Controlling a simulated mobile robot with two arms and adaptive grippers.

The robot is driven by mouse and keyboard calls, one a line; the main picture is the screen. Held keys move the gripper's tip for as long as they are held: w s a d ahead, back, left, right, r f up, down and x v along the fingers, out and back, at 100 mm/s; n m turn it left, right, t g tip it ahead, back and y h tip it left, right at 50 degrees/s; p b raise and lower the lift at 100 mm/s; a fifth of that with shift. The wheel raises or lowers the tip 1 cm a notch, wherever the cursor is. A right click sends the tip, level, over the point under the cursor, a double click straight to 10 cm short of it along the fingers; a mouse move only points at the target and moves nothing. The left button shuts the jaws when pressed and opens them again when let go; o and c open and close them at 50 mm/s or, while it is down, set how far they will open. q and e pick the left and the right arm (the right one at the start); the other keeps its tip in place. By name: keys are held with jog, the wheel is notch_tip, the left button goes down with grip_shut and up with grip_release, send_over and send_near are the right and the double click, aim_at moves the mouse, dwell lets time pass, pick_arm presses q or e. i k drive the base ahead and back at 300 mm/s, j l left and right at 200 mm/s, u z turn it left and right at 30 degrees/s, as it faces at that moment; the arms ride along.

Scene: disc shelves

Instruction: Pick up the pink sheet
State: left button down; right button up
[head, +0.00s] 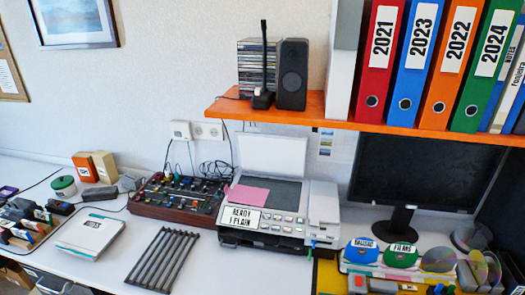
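The pink sheet (249,195) lies on the left front part of the open scanner-printer (325,205). It partly covers the dark glass and reaches the printer's left front edge, just above a white label reading "READY 1 PLAIN" (241,218). The printer's lid (272,160) stands raised behind the glass. Neither of my grippers can be made out in the head view.
A mixer (178,199) with knobs stands left of the printer, and a dark slatted rack (161,258) lies in front. An orange shelf (310,113) with binders and a speaker (292,75) overhangs behind. A monitor (425,173) stands right.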

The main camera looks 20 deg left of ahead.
aim_at(250, 196)
jog(key=i+l+u, duration=0.1)
jog(key=i+u, duration=0.25)
jog(key=i+l+u, duration=0.15)
jog(key=u, duration=0.2)
